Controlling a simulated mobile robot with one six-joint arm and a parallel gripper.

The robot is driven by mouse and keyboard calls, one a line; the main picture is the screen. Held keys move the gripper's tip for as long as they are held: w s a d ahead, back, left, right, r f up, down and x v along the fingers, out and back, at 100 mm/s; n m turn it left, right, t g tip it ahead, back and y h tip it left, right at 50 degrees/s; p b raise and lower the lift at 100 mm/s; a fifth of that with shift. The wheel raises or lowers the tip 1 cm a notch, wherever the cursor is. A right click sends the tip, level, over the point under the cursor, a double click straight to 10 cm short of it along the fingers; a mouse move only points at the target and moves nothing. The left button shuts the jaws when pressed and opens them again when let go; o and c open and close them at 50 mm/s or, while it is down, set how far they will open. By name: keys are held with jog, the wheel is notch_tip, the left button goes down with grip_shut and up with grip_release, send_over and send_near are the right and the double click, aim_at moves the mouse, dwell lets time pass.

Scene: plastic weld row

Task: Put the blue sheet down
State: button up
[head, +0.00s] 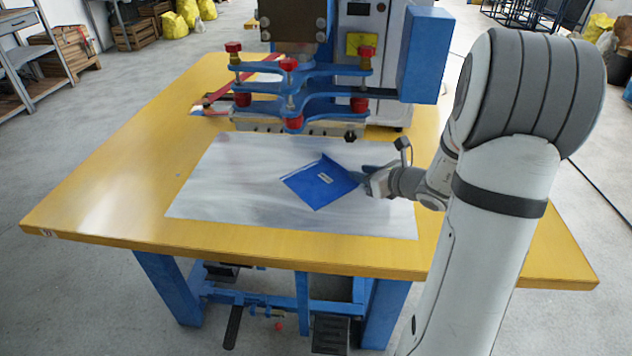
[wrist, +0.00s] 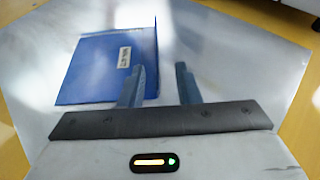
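The blue sheet (head: 320,183) lies on the grey metal plate (head: 225,185) on the yellow table, turned at an angle, with a small white label. Its right edge stands up as a narrow lip. In the wrist view the sheet (wrist: 95,65) fills the left half, and the lip ends between the fingers. My gripper (head: 370,180) is at the sheet's right edge, low over the plate. Its two fingers (wrist: 160,80) are apart, with a clear gap on the right side of the lip. The left finger covers part of the sheet.
The blue press frame (head: 295,85) with red knobs stands just behind the sheet, over the plate's back edge. A blue box (head: 425,55) hangs at its right. The yellow table (head: 110,190) is clear at the left and front.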

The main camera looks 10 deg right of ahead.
aim_at(342, 167)
jog(key=b+x, duration=0.1)
jog(key=x, duration=0.4)
jog(key=shift+w+a+f, duration=0.15)
jog(key=shift+w+a, duration=0.1)
jog(key=shift+a, duration=0.05)
grip_shut()
